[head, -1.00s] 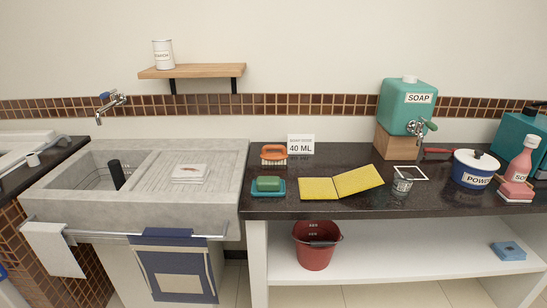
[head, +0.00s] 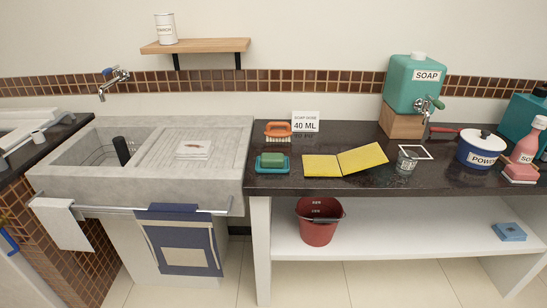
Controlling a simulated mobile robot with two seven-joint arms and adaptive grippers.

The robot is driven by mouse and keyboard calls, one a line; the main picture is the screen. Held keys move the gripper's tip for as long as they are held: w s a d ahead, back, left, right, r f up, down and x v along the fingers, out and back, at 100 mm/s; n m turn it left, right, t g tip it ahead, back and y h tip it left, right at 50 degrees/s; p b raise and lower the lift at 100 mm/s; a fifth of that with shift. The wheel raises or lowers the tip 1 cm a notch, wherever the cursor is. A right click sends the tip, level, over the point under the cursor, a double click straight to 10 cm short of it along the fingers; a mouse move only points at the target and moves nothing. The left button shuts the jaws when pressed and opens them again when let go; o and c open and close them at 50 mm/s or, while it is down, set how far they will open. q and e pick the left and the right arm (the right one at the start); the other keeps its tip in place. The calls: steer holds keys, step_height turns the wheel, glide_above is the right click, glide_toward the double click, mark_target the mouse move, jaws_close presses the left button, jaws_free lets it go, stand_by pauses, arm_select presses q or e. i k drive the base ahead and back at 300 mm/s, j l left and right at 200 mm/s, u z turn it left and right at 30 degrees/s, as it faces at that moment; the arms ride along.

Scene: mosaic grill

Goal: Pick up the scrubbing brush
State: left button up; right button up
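The scrubbing brush (head: 278,129) has an orange handle on top and pale bristles below. It stands on the dark countertop (head: 350,187) near the wall, just behind a green soap bar (head: 272,160) in a teal dish (head: 259,169). Neither of my grippers shows in the head view.
A small glass (head: 406,160) and the teal soap dispenser (head: 413,82) stand further right. The concrete sink (head: 143,178) is left. A red bucket (head: 317,231) sits on the shelf below.

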mark_target(278, 133)
steer(key=i+j+u, duration=0.65)
steer(key=i+u, duration=0.15)
steer(key=u, duration=0.15)
